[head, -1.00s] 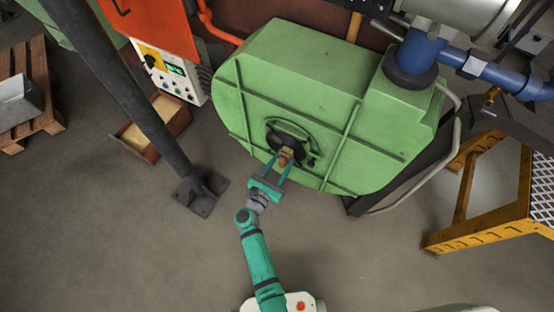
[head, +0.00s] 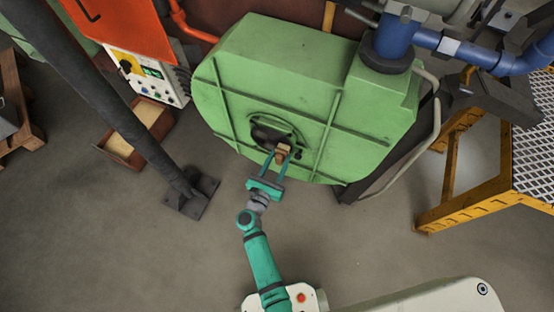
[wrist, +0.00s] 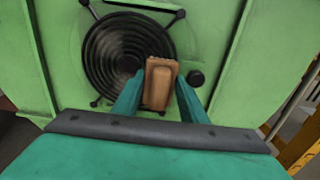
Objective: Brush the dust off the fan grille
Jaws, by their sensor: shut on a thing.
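The fan grille (wrist: 118,55) is a round, dark grille of concentric rings on the face of the green housing (head: 290,100). Greyish dust shows as a paler haze on parts of it in the wrist view. It also shows in the head view (head: 262,133), small and partly covered. My teal gripper (head: 272,163) is shut on a brown wooden brush (wrist: 158,85), in front of the grille's lower right part. The brush covers some of the grille in the wrist view. Whether its bristles touch the grille I cannot tell.
A dark slanted post (head: 110,95) with a floor plate stands to the left, near an open box (head: 139,130) and a control panel (head: 150,75). A yellow step platform (head: 470,205) stands right. The floor before the housing is clear.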

